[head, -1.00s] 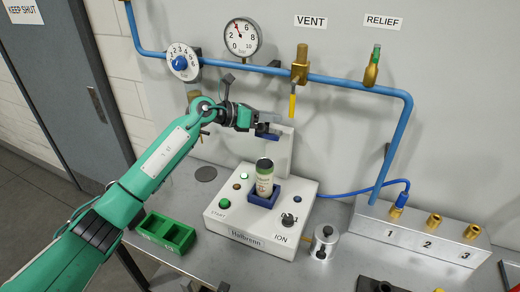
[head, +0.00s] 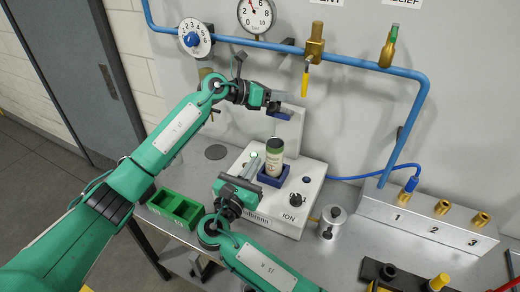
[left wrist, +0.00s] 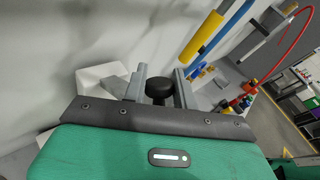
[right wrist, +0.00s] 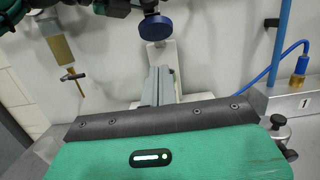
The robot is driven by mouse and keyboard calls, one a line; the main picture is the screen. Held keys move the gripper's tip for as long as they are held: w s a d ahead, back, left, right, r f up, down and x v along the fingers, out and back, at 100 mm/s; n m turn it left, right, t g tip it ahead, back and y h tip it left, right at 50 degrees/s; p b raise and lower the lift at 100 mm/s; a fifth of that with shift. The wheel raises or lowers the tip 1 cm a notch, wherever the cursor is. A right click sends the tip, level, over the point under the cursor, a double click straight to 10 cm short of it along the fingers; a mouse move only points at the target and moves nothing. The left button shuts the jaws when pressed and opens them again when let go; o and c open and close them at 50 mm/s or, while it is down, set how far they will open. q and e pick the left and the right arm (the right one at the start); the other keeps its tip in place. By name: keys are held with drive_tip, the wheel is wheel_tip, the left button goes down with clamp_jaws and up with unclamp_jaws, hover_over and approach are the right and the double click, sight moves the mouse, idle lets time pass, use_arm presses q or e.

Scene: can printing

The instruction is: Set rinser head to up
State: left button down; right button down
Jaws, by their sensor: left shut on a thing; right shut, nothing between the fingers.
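The rinser head shows as a blue disc (head: 282,116) in front of the white post (head: 291,130) behind the can printer. It also shows in the right wrist view (right wrist: 155,27) at the top, above the fingers. My left gripper (head: 275,97) is at the head; in the left wrist view its fingers (left wrist: 159,88) are shut around a black knob (left wrist: 158,91). My right gripper (head: 248,169) is shut and empty, low in front of the printer; its closed fingers (right wrist: 160,86) show below the blue disc. It hides part of the printer's front.
A can (head: 274,160) stands in a blue cradle (head: 274,178) on the white printer (head: 313,175). A green tray (head: 176,207) lies left, a metal cylinder (head: 331,221) right. A blue pipe (head: 365,67) with valves runs along the wall above. A numbered block (head: 440,233) stands at right.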

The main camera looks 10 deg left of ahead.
use_arm(q)
drive_tip(key=shift+a, duration=0.1)
use_arm(e)
drive_tip(key=r+x, duration=0.2)
drive_tip(key=x, duration=0.9)
drive_tip(key=shift+r, duration=0.4)
drive_tip(key=shift+w, duration=0.15)
